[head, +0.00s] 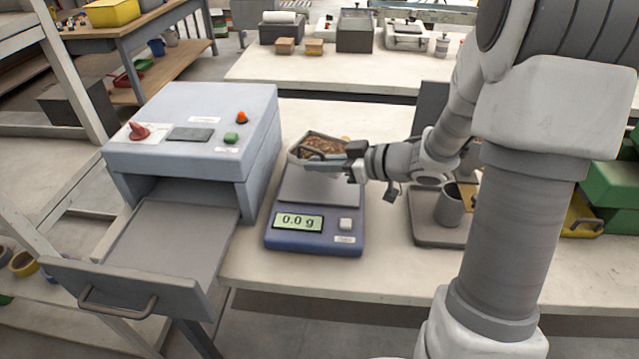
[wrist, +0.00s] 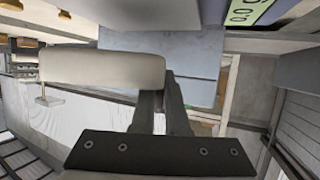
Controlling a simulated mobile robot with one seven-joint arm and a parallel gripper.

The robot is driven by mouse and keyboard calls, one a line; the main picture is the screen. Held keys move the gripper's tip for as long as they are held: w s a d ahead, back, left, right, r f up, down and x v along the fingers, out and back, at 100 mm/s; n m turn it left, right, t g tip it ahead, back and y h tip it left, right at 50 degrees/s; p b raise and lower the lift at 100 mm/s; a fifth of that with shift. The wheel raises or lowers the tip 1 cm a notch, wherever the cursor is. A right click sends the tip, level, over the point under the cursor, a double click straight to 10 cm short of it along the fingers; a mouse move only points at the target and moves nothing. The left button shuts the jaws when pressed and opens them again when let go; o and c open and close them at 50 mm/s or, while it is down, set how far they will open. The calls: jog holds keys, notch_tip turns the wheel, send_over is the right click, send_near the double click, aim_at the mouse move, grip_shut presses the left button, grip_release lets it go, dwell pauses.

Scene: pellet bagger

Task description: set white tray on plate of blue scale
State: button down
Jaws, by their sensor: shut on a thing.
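My gripper (head: 345,166) reaches in from the right and is shut on the tray. The tray is over the rear of the grey scale plate (head: 318,188); I cannot tell whether it touches it. The scale display reads 0.0 g. In the wrist view, my gripper's dark fingers (wrist: 164,105) show beside a pale rounded bar (wrist: 100,68), and part of the green display (wrist: 248,10) shows at the top.
Left of the scale stands a grey-blue machine (head: 190,125) with a red knob, a green button and an open drawer (head: 165,245). Right of the scale, a grey cup (head: 449,205) stands on a dark base. A second bench with boxes is behind.

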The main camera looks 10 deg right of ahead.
aim_at(319, 193)
jog(key=shift+f+b, duration=0.7)
jog(key=shift+f, duration=1.8)
jog(key=shift+f, duration=0.1)
jog(key=shift+f, duration=0.1)
jog(key=c, duration=0.9)
grip_release()
jog(key=shift+s+d+r, duration=0.15)
jog(key=shift+d+r, duration=0.05)
jog(key=shift+r, duration=0.15)
jog(key=p+v, duration=0.2)
jog(key=v, duration=0.9)
jog(key=shift+s+d+p, duration=0.2)
jog(key=shift+p, duration=0.1)
